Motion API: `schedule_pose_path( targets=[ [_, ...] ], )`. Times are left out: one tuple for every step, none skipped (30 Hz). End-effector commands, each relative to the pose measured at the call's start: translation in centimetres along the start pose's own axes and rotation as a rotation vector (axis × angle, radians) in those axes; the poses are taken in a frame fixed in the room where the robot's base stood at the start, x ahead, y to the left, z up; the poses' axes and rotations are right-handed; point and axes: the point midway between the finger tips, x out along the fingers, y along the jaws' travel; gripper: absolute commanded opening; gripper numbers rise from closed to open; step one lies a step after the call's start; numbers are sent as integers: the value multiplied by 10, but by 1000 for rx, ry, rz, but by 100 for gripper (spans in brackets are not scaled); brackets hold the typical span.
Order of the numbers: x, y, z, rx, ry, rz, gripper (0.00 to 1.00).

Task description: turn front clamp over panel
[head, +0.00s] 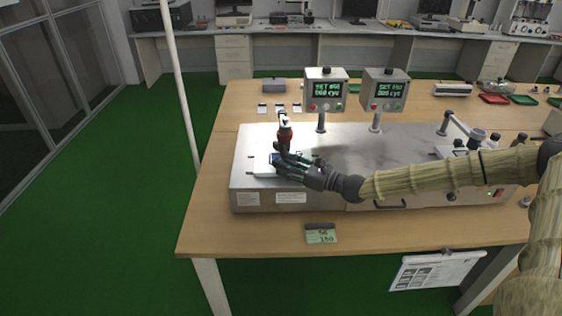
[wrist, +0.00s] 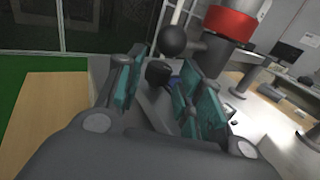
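My gripper (head: 282,166) is at the left station of the grey test bench, low beside an upright black post with a red band (head: 284,135). In the wrist view my teal-padded fingers (wrist: 158,95) are spread apart. A black knob (wrist: 158,72) on a grey bar, seemingly part of a clamp, shows between them; I cannot tell whether they touch it. A black ball (wrist: 173,41) hangs just beyond, left of the red band (wrist: 230,22). A pale flat panel (head: 263,172) with a dark blue face lies under my gripper, partly hidden by it.
The grey bench (head: 340,140) stands on a wooden table (head: 220,190). Two display boxes (head: 325,90) (head: 385,91) rise behind it on posts. A second station (head: 460,150) is at the right. A small card stand (head: 321,234) sits at the front. The left tabletop is clear.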

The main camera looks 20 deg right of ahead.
Motion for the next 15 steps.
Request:
schedule_pose_path(
  targets=[
    [6, 0, 1, -1, 1, 2, 37],
    [8, 1, 1, -1, 1, 2, 37],
    [12, 0, 0, -1, 1, 2, 37],
    [14, 0, 0, -1, 1, 1, 37],
    [16, 0, 0, -1, 1, 0, 37],
    [18, 0, 0, -1, 1, 0, 37],
    [20, 0, 0, -1, 1, 0, 37],
    [21, 0, 0, -1, 0, 0, 37],
    [22, 0, 0, -1, 0, 1, 37],
    [23, 0, 0, -1, 0, 1, 37],
    [24, 0, 0, -1, 0, 0, 37],
    [24, 0, 0, -1, 0, 0, 37],
    [24, 0, 0, -1, 0, 0, 37],
    [24, 0, 0, -1, 0, 0, 37],
    [24, 0, 0, -1, 0, 0, 37]
  ],
)
